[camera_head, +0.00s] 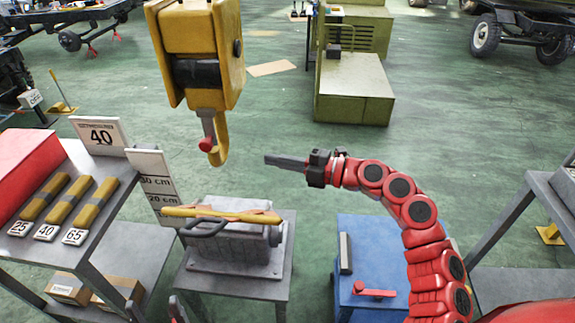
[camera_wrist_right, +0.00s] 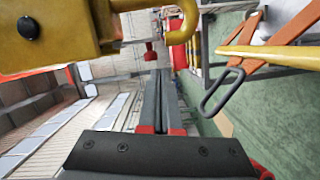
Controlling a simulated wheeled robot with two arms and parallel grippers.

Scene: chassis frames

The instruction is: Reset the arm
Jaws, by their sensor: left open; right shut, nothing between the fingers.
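My right arm, red with black joints, reaches up from the lower right in the head view. Its right gripper (camera_head: 268,160) points left, shut and empty, to the right of the yellow crane hook (camera_head: 218,145) and apart from it in the picture. In the right wrist view the grey fingers (camera_wrist_right: 158,78) lie together with nothing between them, and the yellow hook (camera_wrist_right: 182,28) shows beyond them. What looks like the tip of my left gripper (camera_head: 175,303) shows at the bottom edge, left of the middle; most of that arm is out of view.
A grey machine block (camera_head: 235,250) with a yellow-and-orange sling (camera_head: 225,213) on top stands on a table. A blue cabinet (camera_head: 375,262) stands below my right arm.

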